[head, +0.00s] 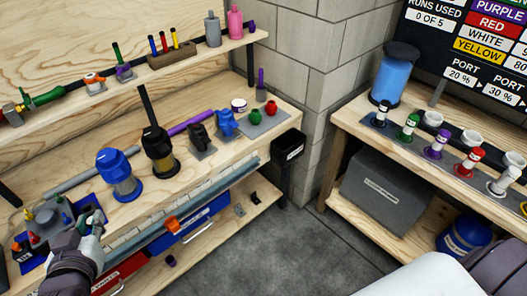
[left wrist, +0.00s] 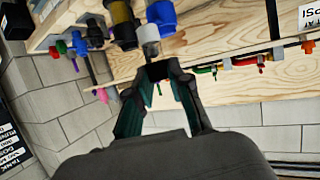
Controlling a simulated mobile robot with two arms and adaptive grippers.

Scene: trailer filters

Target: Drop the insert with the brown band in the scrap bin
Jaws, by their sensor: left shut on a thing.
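A pale grey cylinder (left wrist: 149,36) shows just beyond the fingertips and seems to be the held insert; no brown band can be made out. A black bin (head: 289,148) with a small white label hangs at the right end of the workbench, well right of the gripper; I take it as the scrap bin. My right gripper is not in view.
A blue-capped filter (head: 119,175) and a black-capped filter (head: 157,150) stand on the bench between gripper and bin. A shelf (head: 130,82) runs above.

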